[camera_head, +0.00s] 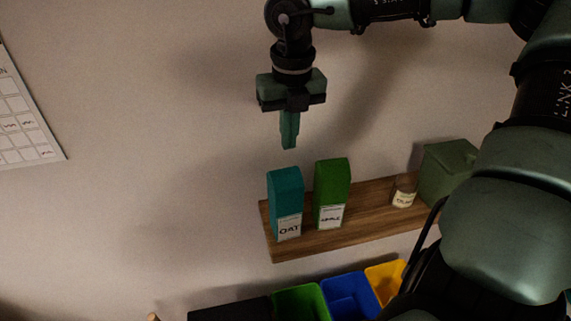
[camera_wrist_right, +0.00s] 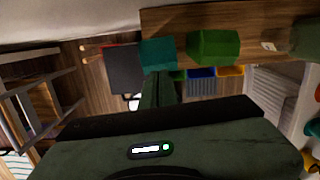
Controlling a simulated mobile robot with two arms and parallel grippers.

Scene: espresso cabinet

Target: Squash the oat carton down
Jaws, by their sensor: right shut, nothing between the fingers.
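The teal oat carton (camera_head: 286,199) stands upright at the left end of a wooden wall shelf (camera_head: 364,218), with a white label reading OAT. My right gripper (camera_head: 289,146) points down above it, with its fingers shut and empty. A gap shows between the fingertips and the carton's top in the head view. In the right wrist view the carton (camera_wrist_right: 158,54) lies just beyond the tips of the shut fingers (camera_wrist_right: 158,76). The carton looks full height, not flattened. My left gripper is not in view.
A green carton (camera_head: 331,188) stands close to the right of the oat carton. A small labelled jar (camera_head: 404,190) and a dark green box (camera_head: 447,172) stand farther right. Below the shelf are green (camera_head: 300,301), blue (camera_head: 349,296) and yellow (camera_head: 385,274) bins.

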